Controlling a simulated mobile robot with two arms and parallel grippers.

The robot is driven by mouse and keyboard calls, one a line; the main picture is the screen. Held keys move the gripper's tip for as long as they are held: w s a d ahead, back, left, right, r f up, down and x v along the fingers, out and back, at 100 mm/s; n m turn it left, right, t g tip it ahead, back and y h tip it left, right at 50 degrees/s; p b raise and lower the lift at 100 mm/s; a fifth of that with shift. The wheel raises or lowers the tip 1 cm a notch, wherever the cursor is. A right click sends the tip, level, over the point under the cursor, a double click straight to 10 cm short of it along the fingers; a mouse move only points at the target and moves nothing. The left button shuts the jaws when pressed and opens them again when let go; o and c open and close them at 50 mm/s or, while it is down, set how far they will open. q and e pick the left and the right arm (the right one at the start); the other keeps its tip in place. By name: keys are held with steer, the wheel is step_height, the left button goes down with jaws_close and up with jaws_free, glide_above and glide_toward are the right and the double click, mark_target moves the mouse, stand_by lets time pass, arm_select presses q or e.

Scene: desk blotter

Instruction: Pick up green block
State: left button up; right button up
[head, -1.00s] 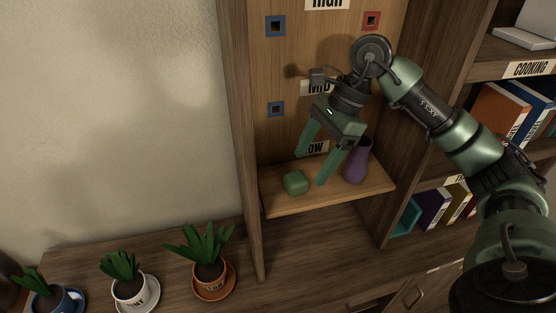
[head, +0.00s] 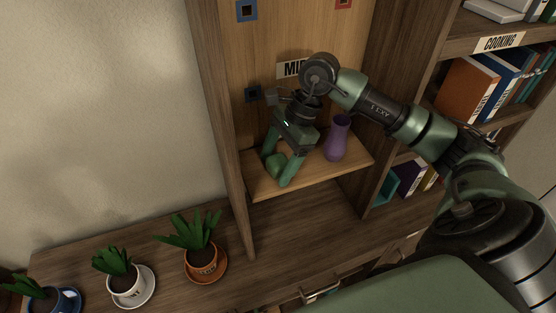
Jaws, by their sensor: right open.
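The green block (head: 275,161) sits on the low wooden shelf (head: 318,176) of the cabinet, near its left side. My right gripper (head: 278,166) is open and reaches down to the shelf, with its green fingers on either side of the block. Part of the block is hidden by the fingers, and I cannot tell whether they touch it. My left gripper is not in view.
A purple vase (head: 337,140) stands on the same shelf, just right of my gripper. The cabinet's left upright (head: 222,130) is close on the left. Potted plants (head: 202,258) line the lower surface at left. Books (head: 467,88) fill the shelves at right.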

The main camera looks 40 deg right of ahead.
mark_target(277, 160)
jaws_close()
stand_by(0.3)
steer(key=shift+r, duration=0.5)
step_height(277, 160, up, 19)
steer(key=b, duration=0.2)
steer(key=shift+b, duration=0.4)
